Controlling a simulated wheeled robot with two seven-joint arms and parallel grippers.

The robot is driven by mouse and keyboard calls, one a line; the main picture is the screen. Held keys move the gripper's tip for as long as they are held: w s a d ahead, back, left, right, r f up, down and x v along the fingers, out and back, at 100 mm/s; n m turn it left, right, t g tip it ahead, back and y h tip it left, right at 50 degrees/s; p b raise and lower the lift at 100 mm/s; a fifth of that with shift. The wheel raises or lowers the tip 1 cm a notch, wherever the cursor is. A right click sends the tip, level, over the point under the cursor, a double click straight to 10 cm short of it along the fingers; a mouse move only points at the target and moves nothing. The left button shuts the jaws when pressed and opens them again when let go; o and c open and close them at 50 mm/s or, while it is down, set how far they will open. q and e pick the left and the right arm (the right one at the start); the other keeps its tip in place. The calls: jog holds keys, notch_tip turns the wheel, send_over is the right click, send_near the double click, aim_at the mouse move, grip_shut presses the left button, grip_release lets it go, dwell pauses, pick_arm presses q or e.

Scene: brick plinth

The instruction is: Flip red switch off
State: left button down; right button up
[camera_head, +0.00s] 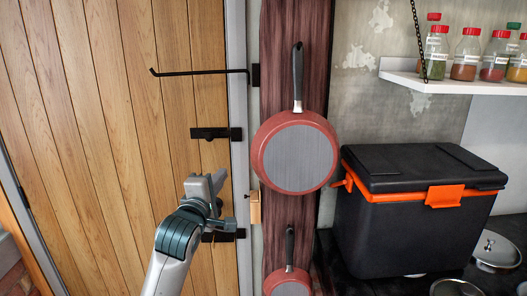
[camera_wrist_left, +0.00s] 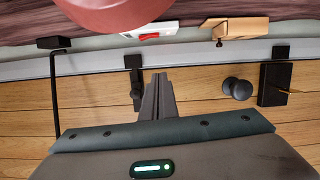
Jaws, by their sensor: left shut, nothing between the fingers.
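In the left wrist view, a white switch plate with a red switch (camera_wrist_left: 150,35) sits on the wall strip beside the door frame. The rim of a red pan partly overlaps it. I cannot make the switch out in the head view. My left gripper (camera_head: 214,184) is shut and empty in front of the door, left of the large pan. Its closed fingers (camera_wrist_left: 158,82) point toward the door frame, just below the switch in the left wrist view, apart from it as far as I can tell. My right gripper is in neither view.
A large red pan (camera_head: 296,153) hangs on the dark post, with a smaller pan (camera_head: 290,288) below. A wooden block (camera_head: 255,207) is on the wall beside the door (camera_head: 120,130). A black cooler (camera_head: 415,235) stands right, under a spice shelf (camera_head: 455,85). A door knob (camera_wrist_left: 237,88) protrudes.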

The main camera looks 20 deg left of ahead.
pick_arm(q)
jog(key=shift+s+r+n, duration=0.15)
jog(key=shift+r, duration=0.4)
jog(key=shift+s+r+n, duration=0.15)
jog(key=shift+r, duration=0.35)
jog(key=shift+w, duration=0.15)
jog(key=w+p, duration=0.1)
jog(key=w, duration=0.2)
jog(key=w+a+p, duration=0.1)
jog(key=w, duration=0.2)
jog(key=w+a+p, duration=0.1)
jog(key=w, duration=0.2)
jog(key=shift+w+r+p, duration=0.25)
jog(key=shift+w+p, duration=0.05)
jog(key=shift+p, duration=0.1)
jog(key=d+p, duration=0.1)
jog(key=w+d, duration=0.1)
jog(key=d, duration=0.1)
jog(key=shift+w+r+p, duration=0.15)
jog(key=shift+w+p, duration=0.05)
jog(key=shift+p, duration=0.2)
jog(key=shift+w+d, duration=0.15)
jog(key=shift+d, duration=0.2)
